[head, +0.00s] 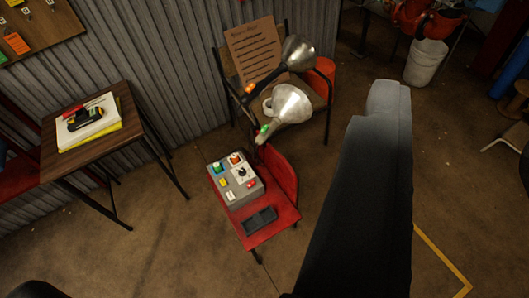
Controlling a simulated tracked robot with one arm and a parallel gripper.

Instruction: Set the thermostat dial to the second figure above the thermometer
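A grey control box (247,193) sits on a small red chair (278,221) in the middle of the head view. Its top carries several coloured controls and a small black knob (241,172) on a white plate. This knob may be the thermostat dial, but its figures and pointer are too small to read. I cannot make out a thermometer. A large dark shape of mine with a grey end, seemingly my gripper (388,105), rises at the right, apart from the box in the picture. Its fingers cannot be told apart.
A black flat object (259,220) lies on the red seat in front of the box. Two metal-shaded lamps (292,103) are close behind it, by a chair with a printed sheet (254,52). A wooden table (88,148) stands left. Floor between is clear.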

